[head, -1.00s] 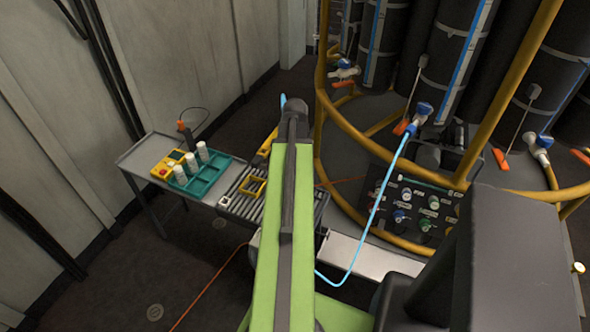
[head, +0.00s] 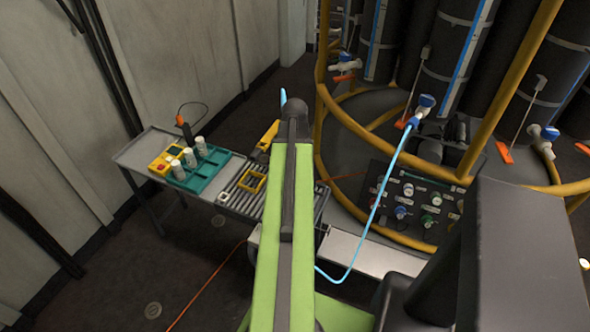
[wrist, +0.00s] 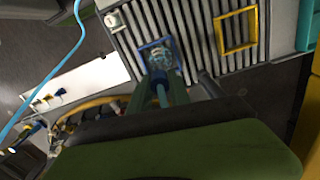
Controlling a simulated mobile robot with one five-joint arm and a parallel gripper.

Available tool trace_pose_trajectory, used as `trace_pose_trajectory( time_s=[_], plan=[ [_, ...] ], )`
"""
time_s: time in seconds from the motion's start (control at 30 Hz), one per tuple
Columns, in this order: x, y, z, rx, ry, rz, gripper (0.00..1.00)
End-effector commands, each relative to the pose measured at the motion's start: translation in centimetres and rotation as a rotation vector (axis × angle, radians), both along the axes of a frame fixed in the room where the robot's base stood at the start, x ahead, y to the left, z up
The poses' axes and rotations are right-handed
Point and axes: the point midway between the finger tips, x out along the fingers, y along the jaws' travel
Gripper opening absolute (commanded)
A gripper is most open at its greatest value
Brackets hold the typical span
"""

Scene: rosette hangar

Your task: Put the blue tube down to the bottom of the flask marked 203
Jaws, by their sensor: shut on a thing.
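My gripper (wrist: 163,92) is shut on the light blue tube (wrist: 161,98). The tube's held end points at a clear flask (wrist: 160,54) standing in a blue square frame on the slatted bench. I cannot tell whether the tip is above the flask's mouth or inside it. No number is legible on the flask. In the head view my green arm hides the gripper and this flask. There the tube (head: 391,180) hangs from a blue valve and loops down behind my arm; a short blue piece shows above the arm.
At the right are a yellow rail (head: 470,140), dark cylinders and a knobbed panel (head: 414,204).

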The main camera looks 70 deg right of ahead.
Motion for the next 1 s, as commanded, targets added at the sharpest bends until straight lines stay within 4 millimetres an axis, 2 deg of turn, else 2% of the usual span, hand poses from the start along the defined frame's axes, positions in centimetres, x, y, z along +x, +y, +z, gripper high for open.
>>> trace_pose_trajectory(
  time_s=[0.47,0.5,0.6,0.67,0.87,1.0],
  plan=[
    [0.00,0.01,-0.60,0.000,0.000,0.000,0.00],
    [0.00,0.00,-0.60,0.000,0.000,0.000,0.28],
    [0.00,0.00,-0.60,0.000,0.000,0.000,0.42],
    [0.00,0.00,-0.60,0.000,0.000,0.000,0.49],
    [0.00,0.00,-0.60,0.000,0.000,0.000,0.49],
    [0.00,0.00,-0.60,0.000,0.000,0.000,0.64]
  ],
)
